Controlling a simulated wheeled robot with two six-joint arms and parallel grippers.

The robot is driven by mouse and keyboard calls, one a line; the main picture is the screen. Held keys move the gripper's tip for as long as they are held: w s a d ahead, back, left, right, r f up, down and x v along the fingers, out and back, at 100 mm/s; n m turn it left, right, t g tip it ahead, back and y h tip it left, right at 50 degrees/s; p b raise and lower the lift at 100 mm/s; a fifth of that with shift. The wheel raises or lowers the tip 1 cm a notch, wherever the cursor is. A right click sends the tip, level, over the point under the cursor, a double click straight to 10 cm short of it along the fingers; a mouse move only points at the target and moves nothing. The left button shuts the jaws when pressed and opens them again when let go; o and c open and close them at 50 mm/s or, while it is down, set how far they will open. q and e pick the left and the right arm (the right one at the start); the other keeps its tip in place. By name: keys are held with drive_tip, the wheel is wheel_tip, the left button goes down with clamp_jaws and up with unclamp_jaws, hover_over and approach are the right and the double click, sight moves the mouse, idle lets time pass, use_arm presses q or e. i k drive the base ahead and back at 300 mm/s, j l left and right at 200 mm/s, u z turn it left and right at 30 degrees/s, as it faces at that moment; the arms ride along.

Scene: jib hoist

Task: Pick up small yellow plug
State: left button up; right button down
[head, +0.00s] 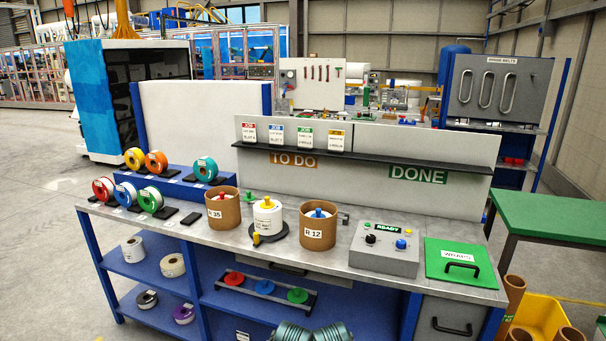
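A small yellow piece (256,239) stands low at the front left of a white spool (267,219), by the edge of a dark round base (281,233) on the bench. Another yellow piece (267,203) sits on top of the white spool. Both look like plugs; I cannot tell which is the smaller type. Neither is held. No gripper fingers show in the head view; two ribbed grey-green shapes at the bottom edge are cut off, and I cannot tell what they are.
Brown tubs (223,211) and (318,230), labelled R 35 and R 12, flank the white spool closely. A green plug (249,197) lies behind. A grey control box (384,250) and green lid (460,264) stand to the right. Coloured spools (150,199) stand left.

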sight(267, 205)
drive_tip(key=i+u, duration=0.1)
drive_tip(key=i, duration=0.55)
drive_tip(key=i+l+u, duration=0.1)
drive_tip(key=i, duration=0.5)
drive_tip(key=l, duration=0.1)
